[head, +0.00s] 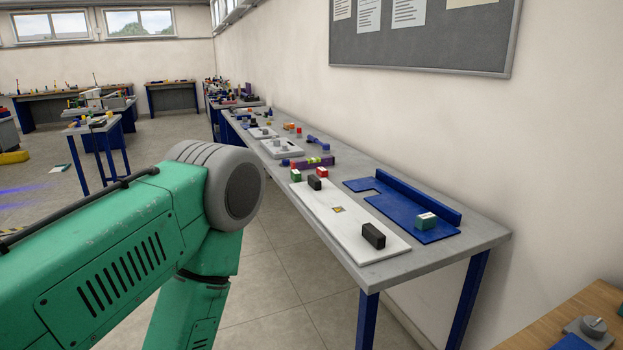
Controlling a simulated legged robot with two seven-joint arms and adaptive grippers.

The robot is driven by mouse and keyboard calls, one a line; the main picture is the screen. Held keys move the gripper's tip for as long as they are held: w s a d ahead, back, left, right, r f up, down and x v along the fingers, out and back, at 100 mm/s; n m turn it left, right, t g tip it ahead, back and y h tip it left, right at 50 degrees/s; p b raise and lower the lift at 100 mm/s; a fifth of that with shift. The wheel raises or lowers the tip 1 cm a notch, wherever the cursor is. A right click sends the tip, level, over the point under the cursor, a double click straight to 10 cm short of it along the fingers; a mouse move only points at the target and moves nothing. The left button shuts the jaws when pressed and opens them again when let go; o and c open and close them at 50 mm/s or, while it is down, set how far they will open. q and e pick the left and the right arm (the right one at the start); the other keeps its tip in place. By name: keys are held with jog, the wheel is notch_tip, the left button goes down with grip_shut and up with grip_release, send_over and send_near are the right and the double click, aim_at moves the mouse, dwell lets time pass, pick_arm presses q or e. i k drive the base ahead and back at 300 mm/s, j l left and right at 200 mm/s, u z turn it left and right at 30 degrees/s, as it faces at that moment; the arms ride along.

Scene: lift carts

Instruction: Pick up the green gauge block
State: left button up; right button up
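A green block (426,222) with a pale top sits on the blue plate (385,212) near the right end of the grey table. My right arm and gripper are not in view.
The white board (345,237) bears a black block (373,235) near its front and a black and red block (315,183). The blue plate has a raised back wall. Other clutter lies farther along the grey table (476,237). A wooden table (540,335) is at lower right.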

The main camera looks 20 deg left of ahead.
aim_at(296, 177)
jog(key=i+j, duration=0.3)
jog(key=j, duration=0.15)
jog(key=i+j, duration=0.25)
jog(key=j, duration=0.2)
jog(key=i+j, duration=0.3)
jog(key=j, duration=0.15)
jog(key=i+j, duration=0.25)
jog(key=j, duration=0.2)
